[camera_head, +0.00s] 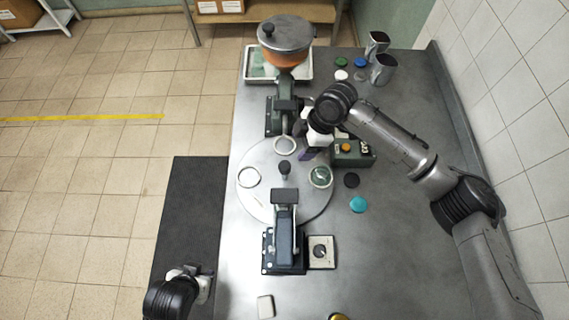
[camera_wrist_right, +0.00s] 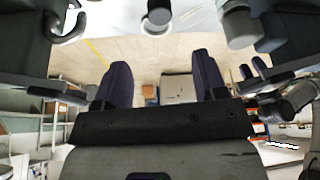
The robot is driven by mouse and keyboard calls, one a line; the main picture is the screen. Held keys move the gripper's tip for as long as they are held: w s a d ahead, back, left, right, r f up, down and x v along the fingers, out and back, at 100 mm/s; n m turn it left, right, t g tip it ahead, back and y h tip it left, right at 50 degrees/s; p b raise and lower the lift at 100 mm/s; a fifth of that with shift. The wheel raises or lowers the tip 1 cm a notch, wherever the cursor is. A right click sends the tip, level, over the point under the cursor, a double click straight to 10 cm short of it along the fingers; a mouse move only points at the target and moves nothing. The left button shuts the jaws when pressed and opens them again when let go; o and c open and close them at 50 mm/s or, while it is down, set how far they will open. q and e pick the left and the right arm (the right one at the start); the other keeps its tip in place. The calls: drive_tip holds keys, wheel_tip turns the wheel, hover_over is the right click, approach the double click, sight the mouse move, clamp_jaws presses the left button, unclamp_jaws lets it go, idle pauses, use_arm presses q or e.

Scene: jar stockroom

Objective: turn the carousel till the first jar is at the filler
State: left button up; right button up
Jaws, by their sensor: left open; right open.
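The carousel (camera_head: 262,205) is a pale round disc on the steel table, with a dark knob (camera_head: 284,168) at its centre. A glass jar with green contents (camera_head: 320,177) stands on its right side. A white ring (camera_head: 248,177) lies at its left and another ring (camera_head: 285,145) at its far edge, below the filler. The filler (camera_head: 286,55) has an orange hopper and grey lid. My right gripper (camera_head: 308,153) is open above the disc's far right edge; its two dark fingers (camera_wrist_right: 162,80) are apart and empty. My left gripper (camera_head: 198,287) is open, off the table's left edge.
A lever press (camera_head: 285,235) stands at the carousel's front, partly over it. A green control box (camera_head: 352,154) with an orange button sits right of my right gripper. Black (camera_head: 351,180) and turquoise (camera_head: 358,204) discs lie nearby. Metal cups (camera_head: 383,69) stand far right.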

sight(284, 165)
drive_tip(key=p+x, duration=0.2)
drive_tip(key=x, duration=0.9)
drive_tip(key=shift+p+x, duration=0.35)
drive_tip(key=shift+x, duration=0.55)
clamp_jaws()
